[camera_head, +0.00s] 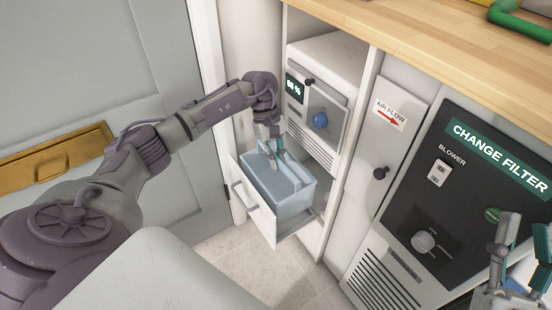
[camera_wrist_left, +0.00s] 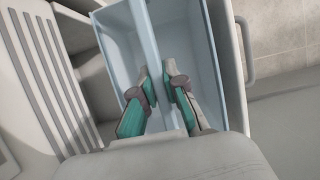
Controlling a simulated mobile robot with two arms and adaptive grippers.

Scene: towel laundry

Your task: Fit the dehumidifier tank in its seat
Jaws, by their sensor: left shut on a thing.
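The dehumidifier (camera_head: 322,95) is a white unit in a narrow cabinet bay, with a small display, a blue knob and a vent grille. The tank (camera_head: 292,198) is a light blue, open-topped box with a white front and a handle (camera_head: 238,196). It sits below the unit and sticks out of the bay. My left gripper (camera_head: 275,160) reaches down into the tank and is shut on a bar across its top; the bar also shows in the left wrist view (camera_wrist_left: 146,38). My right gripper (camera_head: 518,262) is at the lower right, its fingers apart and empty.
A wooden counter (camera_head: 420,28) runs above the bay. To the right are an air flow panel (camera_head: 385,130) and a black blower panel (camera_head: 455,185) with knobs. A grey door (camera_head: 85,75) is at the left. Tiled floor (camera_head: 240,262) lies clear below the tank.

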